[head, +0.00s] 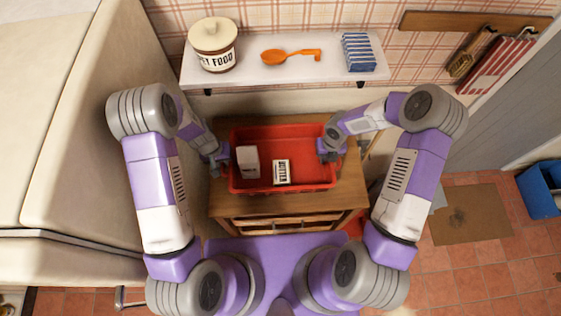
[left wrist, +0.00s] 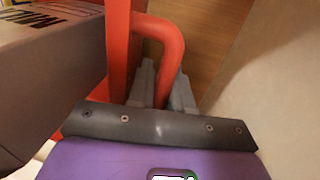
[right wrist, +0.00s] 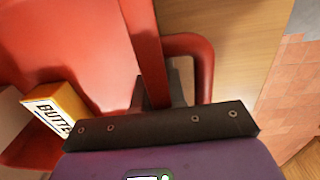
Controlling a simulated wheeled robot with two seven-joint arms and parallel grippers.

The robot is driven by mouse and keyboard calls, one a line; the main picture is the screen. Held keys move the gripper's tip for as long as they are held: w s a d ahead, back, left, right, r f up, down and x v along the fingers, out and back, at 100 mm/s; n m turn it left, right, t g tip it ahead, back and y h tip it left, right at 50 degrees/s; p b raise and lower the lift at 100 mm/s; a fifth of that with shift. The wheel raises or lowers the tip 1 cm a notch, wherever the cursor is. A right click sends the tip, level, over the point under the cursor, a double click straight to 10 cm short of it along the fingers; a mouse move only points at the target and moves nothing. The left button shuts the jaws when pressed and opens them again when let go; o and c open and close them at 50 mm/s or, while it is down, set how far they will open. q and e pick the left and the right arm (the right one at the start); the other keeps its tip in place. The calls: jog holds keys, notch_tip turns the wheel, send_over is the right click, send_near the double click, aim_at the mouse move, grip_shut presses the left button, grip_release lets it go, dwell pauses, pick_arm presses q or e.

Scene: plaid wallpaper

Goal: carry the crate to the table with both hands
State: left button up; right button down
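The red crate (head: 285,134) rests on a small wooden cabinet (head: 345,196) with drawers. It holds a white carton (head: 248,161) and a butter box (head: 281,172). My left gripper (head: 222,156) is at the crate's left handle (left wrist: 172,40). Its fingers (left wrist: 163,92) lie close against both sides of the handle bar. My right gripper (head: 330,149) is at the crate's right side. Its fingers (right wrist: 160,92) stand on either side of the crate wall (right wrist: 143,30), inside the right handle loop (right wrist: 205,70). Whether they press on it is not clear. No separate table is recognisable.
A white wall shelf (head: 290,78) behind holds a pet food jar (head: 211,50), an orange scoop (head: 290,56) and a blue striped stack (head: 358,52). A large cream appliance (head: 60,130) stands close on the left. A mat (head: 470,215) and blue bin (head: 541,190) are at right.

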pick_arm(q)
grip_shut()
jog(key=shift+w+r, duration=0.1)
jog(key=shift+r, duration=0.05)
pick_arm(e)
jog(key=shift+r, duration=0.15)
dwell(1.1)
